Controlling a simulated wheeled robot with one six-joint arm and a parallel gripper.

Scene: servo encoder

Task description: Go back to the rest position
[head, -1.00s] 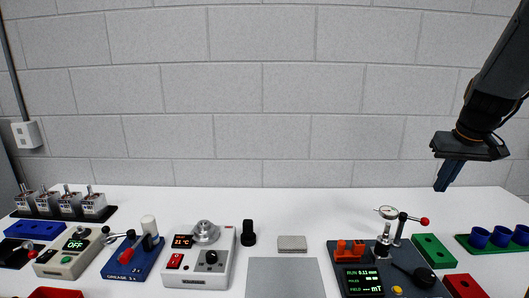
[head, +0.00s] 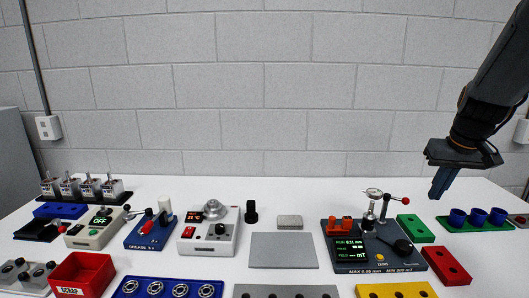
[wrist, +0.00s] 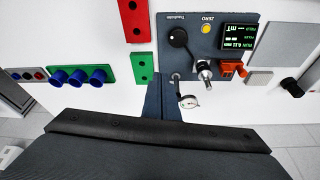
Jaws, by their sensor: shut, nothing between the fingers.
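My gripper (head: 440,184) hangs at the right of the head view, above the back right of the white table (head: 330,195). Its two blue fingers are together with nothing between them. In the wrist view the shut fingers (wrist: 164,100) point toward the table. They appear between the green block (wrist: 141,68) and the dark tester with its dial gauge (wrist: 189,101). My gripper is in the air, apart from everything on the table.
The tester (head: 372,255), green block (head: 415,228), red block (head: 446,265) and blue cups (head: 477,216) stand at the right. A grey plate (head: 283,250) lies mid-table. Several devices, a red scrap bin (head: 82,274) and parts trays fill the left and front. A block wall (head: 260,90) stands behind.

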